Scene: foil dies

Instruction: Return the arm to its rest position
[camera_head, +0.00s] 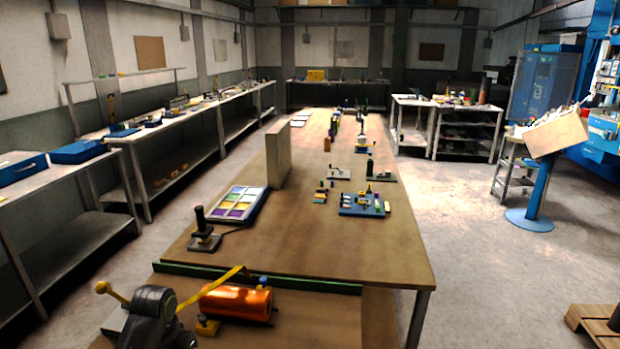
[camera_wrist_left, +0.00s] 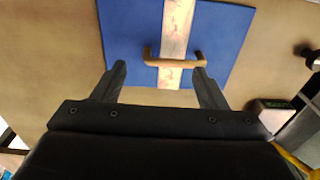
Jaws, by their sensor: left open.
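My left gripper (camera_wrist_left: 159,72) shows in the left wrist view with its two dark fingers spread wide and nothing held between them. Just beyond the fingertips is a blue flat board (camera_wrist_left: 125,30) with a pale wood-grained strip (camera_wrist_left: 177,25) across it. A brown bar handle (camera_wrist_left: 176,62) lies across the strip, close to the fingertips; I cannot tell how far above it the fingers are. In the head view I cannot make out the left gripper's fingers. My right gripper is in neither view.
In the head view an orange cylinder (camera_head: 236,304) lies near a yellow strap at the front of the long table (camera_head: 310,225). A black joystick-like device (camera_head: 203,232), a tray of coloured squares (camera_head: 240,204) and an upright panel (camera_head: 278,153) stand behind. The table's right front is clear.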

